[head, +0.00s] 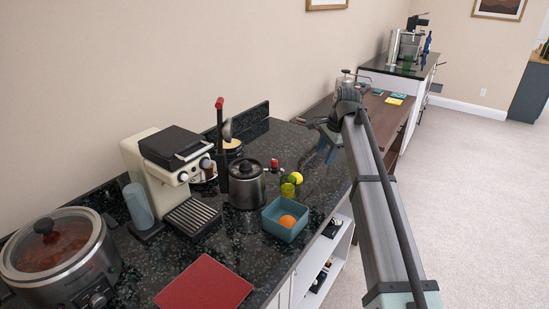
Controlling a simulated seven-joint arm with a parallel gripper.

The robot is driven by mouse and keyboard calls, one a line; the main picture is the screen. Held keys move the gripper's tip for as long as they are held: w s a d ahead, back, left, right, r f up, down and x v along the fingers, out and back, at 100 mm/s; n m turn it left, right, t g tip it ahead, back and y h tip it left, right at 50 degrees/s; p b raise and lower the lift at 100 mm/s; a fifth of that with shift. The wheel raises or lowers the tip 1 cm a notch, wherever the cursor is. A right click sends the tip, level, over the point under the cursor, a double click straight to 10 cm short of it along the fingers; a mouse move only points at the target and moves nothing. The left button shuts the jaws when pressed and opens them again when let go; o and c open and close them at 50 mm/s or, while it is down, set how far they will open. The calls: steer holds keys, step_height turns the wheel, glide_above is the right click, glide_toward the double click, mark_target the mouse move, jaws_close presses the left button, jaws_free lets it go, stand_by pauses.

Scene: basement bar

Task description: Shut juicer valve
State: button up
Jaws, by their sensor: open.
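A lever-type juicer (220,130) with a red-tipped handle stands on the dark counter behind a metal pot. A small red part (274,163) shows just right of the pot; it may be the valve, but it is too small to tell whether it is open or shut. My gripper (321,146) hangs over the counter's far right part, to the right of the red part and apart from it. It is open and appears empty; its fingers are small and partly hidden by my arm.
A lidded metal pot (247,187), a coffee machine (164,170) and a slow cooker (62,262) line the counter. A blue box (285,218) holds an orange fruit (287,221). Yellow and green items (295,177) lie beyond it. A red mat (204,284) lies in front.

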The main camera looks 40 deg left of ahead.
mark_target(274, 160)
steer(key=s+a+r+h, duration=0.3)
steer(key=s+a+r, duration=0.8)
steer(key=s+r, duration=0.35)
steer(key=shift+n+g, duration=0.3)
steer(key=f, duration=1.3)
steer(key=shift+w+d+f, duration=0.1)
steer(key=shift+w, duration=0.15)
jaws_close()
